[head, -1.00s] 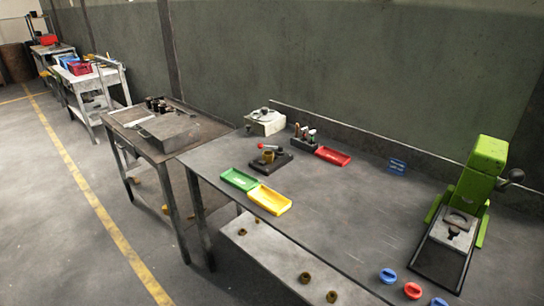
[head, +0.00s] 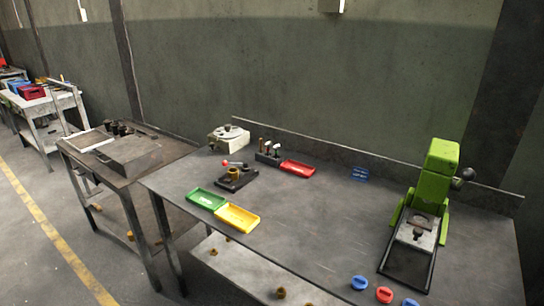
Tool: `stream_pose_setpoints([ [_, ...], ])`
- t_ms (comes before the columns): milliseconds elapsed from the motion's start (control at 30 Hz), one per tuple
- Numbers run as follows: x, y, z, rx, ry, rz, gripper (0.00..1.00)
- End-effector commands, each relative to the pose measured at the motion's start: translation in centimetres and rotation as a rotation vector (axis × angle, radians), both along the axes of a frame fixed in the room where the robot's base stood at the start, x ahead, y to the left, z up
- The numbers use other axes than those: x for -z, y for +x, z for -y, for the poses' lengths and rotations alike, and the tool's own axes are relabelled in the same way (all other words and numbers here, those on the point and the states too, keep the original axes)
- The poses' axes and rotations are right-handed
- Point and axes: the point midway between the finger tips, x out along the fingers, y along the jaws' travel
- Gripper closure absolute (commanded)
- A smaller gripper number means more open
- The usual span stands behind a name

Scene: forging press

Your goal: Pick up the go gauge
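A small dark rack (head: 268,157) stands near the back of the long bench, left of the red tray. Several upright tools (head: 270,147) with brown and pale tops stand in it. They are too small to tell which is the go gauge. My gripper does not show in the head view.
The bench (head: 310,225) also holds a red tray (head: 298,168), a green tray (head: 206,199), a yellow tray (head: 238,218), a dark fixture (head: 238,182), and a green press (head: 434,180). Blue and red round pieces (head: 384,295) lie at the front. The bench middle is clear.

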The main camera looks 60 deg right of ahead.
Motion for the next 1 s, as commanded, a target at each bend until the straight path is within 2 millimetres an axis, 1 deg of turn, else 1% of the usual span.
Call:
stream_pose_setpoints([
  [467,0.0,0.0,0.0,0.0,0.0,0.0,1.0],
  [900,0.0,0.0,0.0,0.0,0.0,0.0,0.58],
  [1000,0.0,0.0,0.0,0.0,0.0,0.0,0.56],
])
